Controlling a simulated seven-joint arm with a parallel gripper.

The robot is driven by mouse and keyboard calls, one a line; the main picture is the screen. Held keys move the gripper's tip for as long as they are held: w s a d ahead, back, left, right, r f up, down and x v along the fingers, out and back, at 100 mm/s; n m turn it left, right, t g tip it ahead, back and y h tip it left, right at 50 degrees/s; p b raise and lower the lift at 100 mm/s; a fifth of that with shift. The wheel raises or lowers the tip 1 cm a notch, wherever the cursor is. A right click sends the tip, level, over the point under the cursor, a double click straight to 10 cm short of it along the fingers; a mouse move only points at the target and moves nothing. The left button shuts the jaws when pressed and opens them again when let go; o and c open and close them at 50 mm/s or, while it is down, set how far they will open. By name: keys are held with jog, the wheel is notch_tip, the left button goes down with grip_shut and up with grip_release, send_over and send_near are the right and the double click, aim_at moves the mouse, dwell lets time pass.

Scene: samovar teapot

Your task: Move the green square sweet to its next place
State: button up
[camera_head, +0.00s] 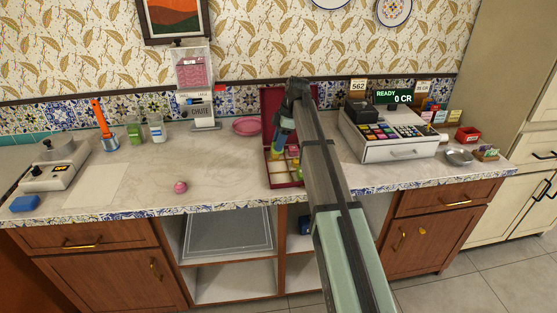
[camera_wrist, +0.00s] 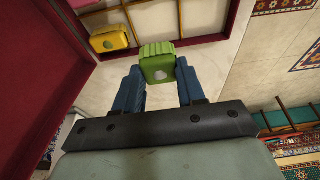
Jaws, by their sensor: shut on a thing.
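The green square sweet (camera_wrist: 157,62) is held between the two blue fingers of my gripper (camera_wrist: 157,82) in the wrist view. It has a scalloped edge and a pale round mark. The red box (camera_head: 284,187) with pale compartments lies open on the counter; in the head view my gripper (camera_head: 277,148) is over its left part. In the wrist view the box's compartments are behind the sweet, with a yellow sweet (camera_wrist: 110,38) in one at the left and a bit of pink at the top edge. My arm hides part of the box in the head view.
A pink round sweet (camera_head: 180,187) lies alone on the counter, left of the box. A pink plate (camera_head: 247,126) and a dispenser (camera_head: 203,112) stand behind. A cash register (camera_head: 390,140) stands to the right. The counter left of the box is mostly clear.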

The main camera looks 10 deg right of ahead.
jog(key=shift+f, duration=3.55)
jog(key=shift+f, duration=0.15)
jog(key=o, duration=1)
jog(key=shift+o, duration=0.2)
jog(key=v, duration=1.2)
jog(key=shift+a, duration=0.1)
